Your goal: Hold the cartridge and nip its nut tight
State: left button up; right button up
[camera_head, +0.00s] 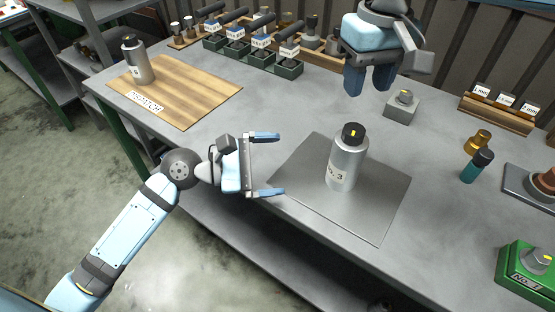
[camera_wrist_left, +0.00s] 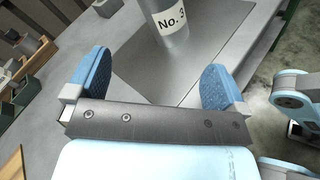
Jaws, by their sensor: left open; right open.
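The cartridge (camera_head: 346,165) is a silver cylinder labelled No. 3, with a black nut (camera_head: 353,131) on top bearing a yellow mark. It stands upright on a grey mat (camera_head: 375,218). My left gripper (camera_head: 268,163) is open and empty at the mat's left edge, its fingers pointing toward the cartridge but apart from it. In the left wrist view the cartridge's lower part (camera_wrist_left: 170,25) shows beyond and between the open fingers (camera_wrist_left: 155,85); its nut is out of that view. My right gripper (camera_head: 368,86) is open and empty, fingers down, in the air behind the cartridge.
A similar cylinder (camera_head: 138,62) stands on a wooden DISPATCH board (camera_head: 185,95) at the far left. A grey block (camera_head: 401,107) sits behind the mat. A teal bottle (camera_head: 475,167), brass part (camera_head: 478,141) and green No. 1 block (camera_head: 528,270) stand at right. Dark green holders line the back.

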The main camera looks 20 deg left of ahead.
aim_at(347, 157)
pick_arm(q)
jog(key=n, duration=0.1)
jog(key=n+h, duration=0.1)
jog(key=n, duration=0.1)
jog(key=w+d+n, duration=0.1)
jog(key=shift+f+n+g+h, duration=0.1)
jog(key=shift+n+g+h, duration=0.2)
jog(key=shift+n, duration=0.1)
jog(key=shift+w+d+n, duration=0.2)
jog(key=shift+d+n, duration=0.1)
jog(key=shift+d, duration=0.1)
jog(key=x, duration=1.3)
jog(key=c, duration=1.4)
jog(key=o, duration=0.7)
jog(key=shift+c, duration=0.2)
jog(key=c, duration=0.6)
